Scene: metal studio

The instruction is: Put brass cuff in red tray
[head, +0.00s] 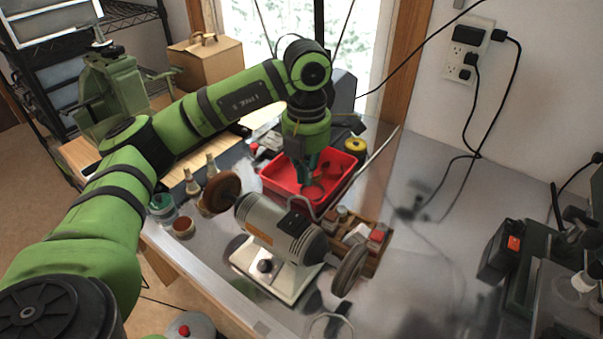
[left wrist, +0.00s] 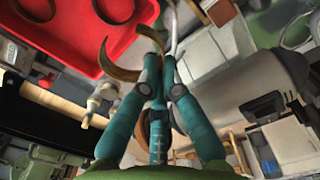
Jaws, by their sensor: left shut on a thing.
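My left gripper (head: 307,180) reaches down over the red tray (head: 339,186), beyond the bench grinder. In the left wrist view my left gripper (left wrist: 160,62) is shut on a brass cuff (left wrist: 116,66), a curved open band that sticks out to the left of the fingertips and shows partly between the fingers. The red tray (left wrist: 72,45) is at upper left in that view, and the held cuff's upper end overlaps the picture near its rim. I cannot tell the cuff's height over the tray. Other curved brass pieces (left wrist: 96,31) lie in the tray. My right gripper is not in view.
A bench grinder (head: 283,228) stands just in front of the tray. A wooden holder with several blocks (head: 374,251) is to its right. A yellow roll (head: 355,146) is behind the tray. Small bottles (head: 191,183) stand left.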

